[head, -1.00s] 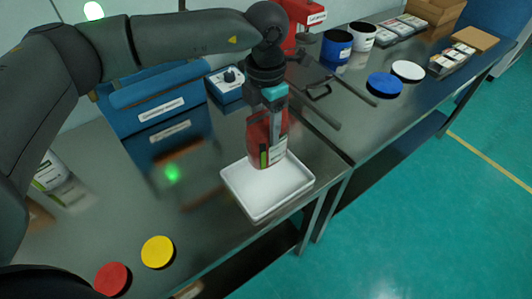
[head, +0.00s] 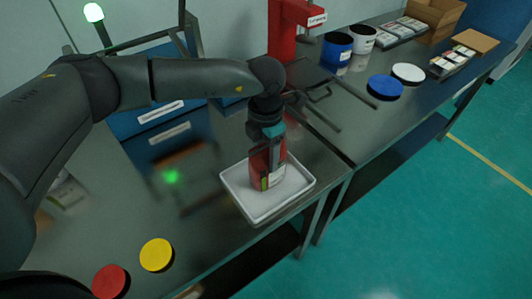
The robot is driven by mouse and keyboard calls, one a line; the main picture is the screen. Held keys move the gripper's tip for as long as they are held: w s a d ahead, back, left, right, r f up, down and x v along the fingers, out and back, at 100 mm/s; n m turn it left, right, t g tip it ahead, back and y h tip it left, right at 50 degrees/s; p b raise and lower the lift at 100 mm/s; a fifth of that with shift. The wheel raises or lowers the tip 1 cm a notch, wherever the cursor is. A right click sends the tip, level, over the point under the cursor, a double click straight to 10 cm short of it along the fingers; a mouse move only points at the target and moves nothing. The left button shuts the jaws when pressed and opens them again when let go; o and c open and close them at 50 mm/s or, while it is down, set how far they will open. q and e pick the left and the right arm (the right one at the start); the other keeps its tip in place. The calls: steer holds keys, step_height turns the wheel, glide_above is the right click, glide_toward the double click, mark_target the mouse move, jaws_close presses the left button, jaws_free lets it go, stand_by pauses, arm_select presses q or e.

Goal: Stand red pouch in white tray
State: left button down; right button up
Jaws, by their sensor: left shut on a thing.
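The red pouch (head: 266,172) with a white label is upright inside the white tray (head: 238,201) in the head view. Its lower end is at or very near the tray floor; I cannot tell if it bears on it. My left gripper (head: 267,148) points down and is shut on the pouch's upper part, which it partly hides. The tray lies near the front edge of the steel bench. My right gripper is not in view.
A yellow disc (head: 157,254) and a red disc (head: 110,281) lie at the front left. A blue machine (head: 160,118) stands behind. Blue and white lids (head: 385,87) lie on the right bench. Bench around the tray is clear.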

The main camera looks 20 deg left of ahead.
arm_select(q)
steer(key=shift+c, duration=0.9)
jaws_free()
step_height(320, 180, up, 12)
steer(key=shift+r+p, duration=0.1)
steer(key=shift+p, duration=0.4)
